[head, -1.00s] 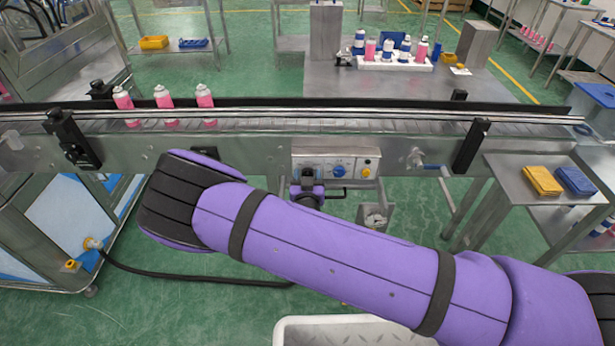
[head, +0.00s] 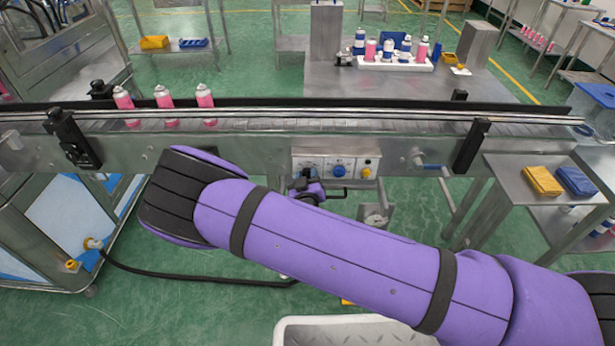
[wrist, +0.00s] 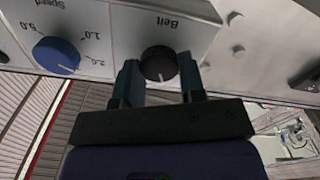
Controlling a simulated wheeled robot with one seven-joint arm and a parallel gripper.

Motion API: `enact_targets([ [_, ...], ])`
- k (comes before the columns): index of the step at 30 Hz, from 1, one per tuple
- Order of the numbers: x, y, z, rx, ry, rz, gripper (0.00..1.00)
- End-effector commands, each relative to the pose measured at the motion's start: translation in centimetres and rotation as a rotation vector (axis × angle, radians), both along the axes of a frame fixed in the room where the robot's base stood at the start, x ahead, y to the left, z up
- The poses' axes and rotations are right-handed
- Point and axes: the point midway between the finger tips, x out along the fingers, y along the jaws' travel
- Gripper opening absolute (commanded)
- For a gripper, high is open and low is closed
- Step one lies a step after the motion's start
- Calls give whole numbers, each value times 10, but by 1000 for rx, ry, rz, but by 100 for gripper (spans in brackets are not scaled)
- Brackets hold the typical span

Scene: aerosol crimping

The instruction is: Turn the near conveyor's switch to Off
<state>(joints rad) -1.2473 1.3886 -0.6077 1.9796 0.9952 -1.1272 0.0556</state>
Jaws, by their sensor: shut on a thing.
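The near conveyor's control panel (head: 336,164) is on the conveyor's front side. In the wrist view the panel (wrist: 115,25) appears upside down, with a black switch knob (wrist: 158,62) labelled Belt. A pale mark shows on the knob's edge towards my gripper; no Off or On lettering is readable. My gripper (wrist: 159,76) has one finger on each side of this knob and is shut on it. In the head view my gripper (head: 307,184) is at the panel's left part, and the knob is mostly hidden.
A blue Speed dial (wrist: 56,55) sits beside the Belt knob; it also shows in the head view (head: 339,171), next to a yellow button (head: 366,173). Several pink cans (head: 163,97) stand on the conveyor (head: 400,125). A side table (head: 510,175) is at right.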

Motion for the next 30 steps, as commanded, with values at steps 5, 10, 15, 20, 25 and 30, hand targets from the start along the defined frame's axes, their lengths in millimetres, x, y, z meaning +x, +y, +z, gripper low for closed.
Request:
enact_targets([
  [5, -1, 1, -1, -157, 7, 0, 14],
  [10, -1, 1, -1, -288, 12, 1, 14],
  [15, -1, 1, -1, -388, 15, 1, 14],
  [20, -1, 2, -2, -450, 17, 1, 14],
  [25, -1, 2, -2, -484, 18, 1, 14],
  [30, -1, 2, -2, -494, 19, 1, 14],
])
